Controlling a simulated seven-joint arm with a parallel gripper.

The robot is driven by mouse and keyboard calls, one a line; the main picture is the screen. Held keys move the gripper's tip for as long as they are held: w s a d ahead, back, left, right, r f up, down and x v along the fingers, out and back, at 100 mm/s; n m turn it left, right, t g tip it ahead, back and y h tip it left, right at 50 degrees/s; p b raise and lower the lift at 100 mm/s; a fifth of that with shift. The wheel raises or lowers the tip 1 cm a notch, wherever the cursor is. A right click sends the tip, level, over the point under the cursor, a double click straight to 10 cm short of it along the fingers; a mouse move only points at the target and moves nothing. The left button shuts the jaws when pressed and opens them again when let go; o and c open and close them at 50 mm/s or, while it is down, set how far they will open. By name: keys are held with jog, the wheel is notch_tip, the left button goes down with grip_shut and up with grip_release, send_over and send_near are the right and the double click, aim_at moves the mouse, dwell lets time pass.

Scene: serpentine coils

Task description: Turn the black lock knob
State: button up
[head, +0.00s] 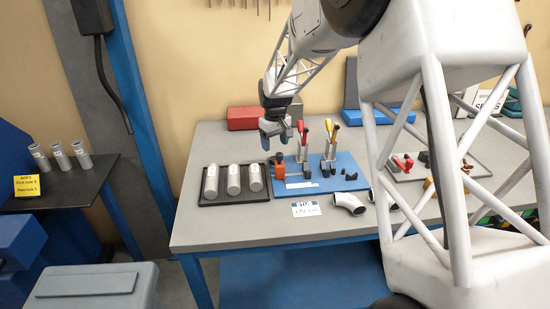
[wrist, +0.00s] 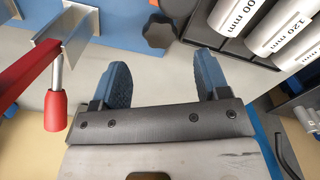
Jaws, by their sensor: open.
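The black lock knob (wrist: 159,30) has a lobed, star-like rim and shows at the top middle of the wrist view. My gripper (wrist: 163,72) is open and empty, with its two blue-padded fingers apart. The knob appears ahead of the gap between the fingertips, not between them. In the head view my gripper (head: 274,138) points down above the left part of the blue board (head: 343,160). An orange part (head: 279,170) of the fixture shows below it. I cannot pick out the knob clearly in the head view.
A red-handled tool (wrist: 55,110) in a metal stand is close left of my fingers in the wrist view. Labelled cylinders (wrist: 283,25) lie to the right, in a black tray (head: 240,201). A pipe elbow (head: 349,203) lies at the table's front.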

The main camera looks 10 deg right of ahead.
jog(key=shift+f, duration=3.3)
jog(key=shift+c, duration=0.5)
jog(key=c, duration=0.8)
jog(key=shift+c, duration=0.2)
jog(key=shift+m, duration=0.3)
jog(key=shift+r+m, duration=0.1)
jog(key=shift+m, duration=0.4)
jog(key=o, duration=0.9)
